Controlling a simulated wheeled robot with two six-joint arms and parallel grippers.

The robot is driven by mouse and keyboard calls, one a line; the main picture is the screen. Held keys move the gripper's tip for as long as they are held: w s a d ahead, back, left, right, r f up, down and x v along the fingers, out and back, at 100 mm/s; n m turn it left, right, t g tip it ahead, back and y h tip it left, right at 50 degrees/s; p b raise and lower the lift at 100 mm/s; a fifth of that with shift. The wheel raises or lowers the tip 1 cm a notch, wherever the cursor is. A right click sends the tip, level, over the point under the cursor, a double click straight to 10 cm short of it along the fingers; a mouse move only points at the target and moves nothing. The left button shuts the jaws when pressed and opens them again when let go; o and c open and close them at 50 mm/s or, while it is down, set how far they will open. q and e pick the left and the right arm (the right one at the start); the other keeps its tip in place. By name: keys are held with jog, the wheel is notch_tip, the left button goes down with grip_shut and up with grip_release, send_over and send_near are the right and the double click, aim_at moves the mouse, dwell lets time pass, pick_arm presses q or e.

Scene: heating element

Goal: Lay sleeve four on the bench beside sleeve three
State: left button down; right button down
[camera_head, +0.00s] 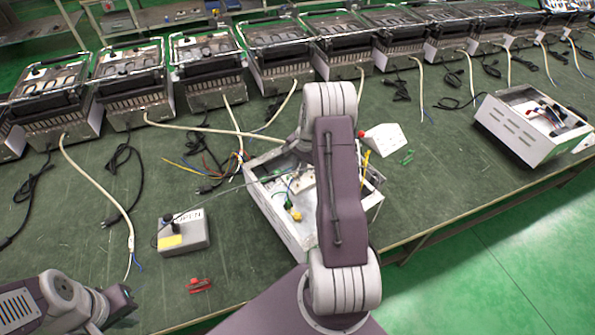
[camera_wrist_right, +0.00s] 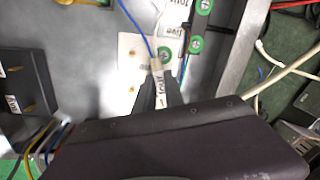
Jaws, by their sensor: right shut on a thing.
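In the right wrist view my right gripper (camera_wrist_right: 160,98) is shut on a small white sleeve (camera_wrist_right: 158,70) with dark lettering. A blue wire (camera_wrist_right: 134,18) runs up from the sleeve's top end. Behind it is a white terminal plate (camera_wrist_right: 130,50) with brass and green round screw points, inside the open metal housing (camera_head: 265,205). In the head view my right arm hides its own gripper. Small green pieces (camera_head: 407,157) lie on the bench (camera_head: 430,190) right of the housing; I cannot tell whether they are sleeves. My left gripper (camera_head: 125,300) is at the lower left; its jaw gap is unclear.
A grey box with a black knob (camera_head: 183,235) and a red item (camera_head: 200,285) lie left of the housing. Another open housing (camera_head: 530,125) is at right. Heaters with cables line the back.

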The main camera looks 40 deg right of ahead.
jog(key=r, duration=0.2)
jog(key=s+r, duration=0.1)
jog(key=r, duration=0.1)
jog(key=shift+d+r, duration=0.15)
jog(key=shift+r, duration=0.05)
jog(key=s+d+r, duration=0.2)
jog(key=s+r, duration=0.4)
jog(key=s, duration=0.4)
jog(key=shift+s, duration=0.25)
jog(key=shift+r, duration=0.1)
